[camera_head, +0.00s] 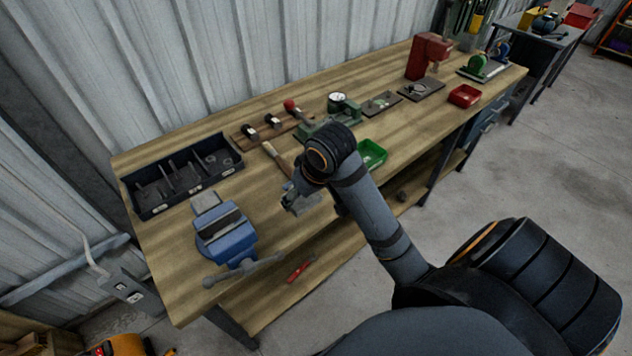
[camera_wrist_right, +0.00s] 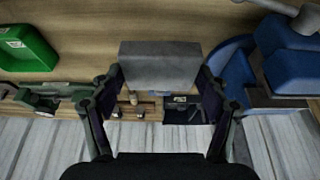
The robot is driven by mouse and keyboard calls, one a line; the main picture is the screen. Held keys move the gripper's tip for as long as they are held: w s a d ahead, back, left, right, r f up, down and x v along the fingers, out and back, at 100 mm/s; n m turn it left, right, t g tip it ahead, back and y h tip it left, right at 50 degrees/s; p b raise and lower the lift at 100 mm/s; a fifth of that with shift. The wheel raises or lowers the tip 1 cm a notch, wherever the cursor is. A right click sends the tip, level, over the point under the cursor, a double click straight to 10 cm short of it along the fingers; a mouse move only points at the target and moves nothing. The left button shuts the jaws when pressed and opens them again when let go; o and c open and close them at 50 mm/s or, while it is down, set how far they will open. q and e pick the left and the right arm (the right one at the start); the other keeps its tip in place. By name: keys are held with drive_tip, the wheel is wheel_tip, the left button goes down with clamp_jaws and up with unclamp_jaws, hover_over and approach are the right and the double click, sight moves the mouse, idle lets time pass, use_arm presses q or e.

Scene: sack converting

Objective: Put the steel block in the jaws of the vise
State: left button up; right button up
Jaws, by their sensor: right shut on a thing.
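The steel block (camera_wrist_right: 160,66) is a plain grey block, held between the two fingers of my right gripper (camera_wrist_right: 160,95) in the right wrist view. In the head view my right gripper (camera_head: 298,201) is over the front part of the workbench, to the right of the vise; the block cannot be clearly told apart from the gripper there. The blue vise (camera_head: 228,243) stands at the bench's near left, its jaws apart with a gap between them and nothing seen in it. Blue vise parts (camera_wrist_right: 295,72) also show at the right of the wrist view. My left gripper is not in view.
A black divided tray (camera_head: 150,207) lies behind the vise. A hammer (camera_head: 276,155), a green bin (camera_head: 371,153) and a green fixture with a dial (camera_head: 340,105) are near my right wrist. A red press (camera_head: 428,58) and red bin (camera_head: 465,96) stand farther right. The wooden bench (camera_head: 180,262) is bare left of the vise.

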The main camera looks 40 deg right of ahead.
drive_tip(key=d+f+b, duration=0.1)
drive_tip(key=b, duration=0.1)
drive_tip(key=w+d+f+b, duration=0.1)
drive_tip(key=b, duration=0.1)
drive_tip(key=w+d+f+b, duration=0.1)
drive_tip(key=b, duration=0.2)
drive_tip(key=shift+d, duration=0.35)
drive_tip(key=w+d+f, duration=0.1)
drive_tip(key=d, duration=0.1)
drive_tip(key=w+d+f, duration=0.1)
drive_tip(key=f, duration=0.1)
drive_tip(key=shift+w+d+f, duration=0.1)
drive_tip(key=shift+d+f, duration=0.2)
drive_tip(key=shift+d, duration=0.05)
drive_tip(key=shift+f, duration=0.15)
drive_tip(key=f, duration=0.4)
drive_tip(key=shift+w+d, duration=0.3)
drive_tip(key=shift+d, duration=0.1)
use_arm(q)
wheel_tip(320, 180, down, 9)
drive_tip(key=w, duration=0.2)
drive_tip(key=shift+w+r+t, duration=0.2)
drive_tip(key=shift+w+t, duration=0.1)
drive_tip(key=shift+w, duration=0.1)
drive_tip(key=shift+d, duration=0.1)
use_arm(e)
drive_tip(key=o, duration=1.6)
drive_tip(key=shift+f, duration=0.1)
